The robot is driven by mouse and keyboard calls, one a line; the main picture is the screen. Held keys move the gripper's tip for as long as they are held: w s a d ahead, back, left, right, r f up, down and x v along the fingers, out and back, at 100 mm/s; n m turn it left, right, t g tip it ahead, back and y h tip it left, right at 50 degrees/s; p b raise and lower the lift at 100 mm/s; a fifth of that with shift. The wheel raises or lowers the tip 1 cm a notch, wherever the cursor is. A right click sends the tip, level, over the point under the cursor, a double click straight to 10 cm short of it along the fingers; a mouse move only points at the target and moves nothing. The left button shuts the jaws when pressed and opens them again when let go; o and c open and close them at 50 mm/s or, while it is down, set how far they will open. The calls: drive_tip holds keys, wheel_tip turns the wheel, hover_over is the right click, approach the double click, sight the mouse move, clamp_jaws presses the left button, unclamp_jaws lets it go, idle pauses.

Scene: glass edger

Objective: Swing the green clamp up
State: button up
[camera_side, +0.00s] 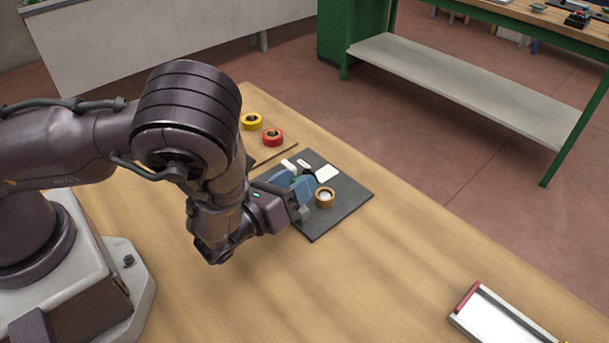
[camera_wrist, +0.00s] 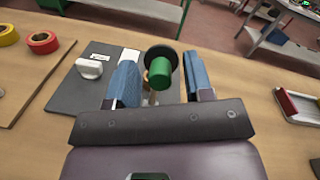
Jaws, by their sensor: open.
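The green clamp shows in the wrist view as a short green cylinder (camera_wrist: 160,74) in front of a dark round disc (camera_wrist: 163,52). My gripper (camera_wrist: 162,82) is open, with one blue finger on each side of the green part. Gaps show on both sides, so neither finger appears to touch it. The clamp's lower part is largely hidden behind my gripper's body. In the side view my gripper (camera_side: 292,184) is over the dark mat (camera_side: 348,190), and it and my wrist hide most of the clamp.
A brown ring (camera_side: 325,198) and a white pad (camera_side: 327,173) are on the mat near my gripper. Yellow (camera_side: 252,121) and red (camera_side: 272,137) tape rolls lie on a board behind. A white tray with a red end (camera_side: 495,322) is at lower right. The table between is clear.

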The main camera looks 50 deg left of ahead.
drive_tip(key=shift+w+a, duration=0.1)
drive_tip(key=shift+w, duration=1.2)
clamp_jaws()
drive_tip(key=shift+s+t, duration=0.5)
drive_tip(key=shift+t, duration=0.3)
unclamp_jaws()
drive_tip(key=shift+s, duration=0.1)
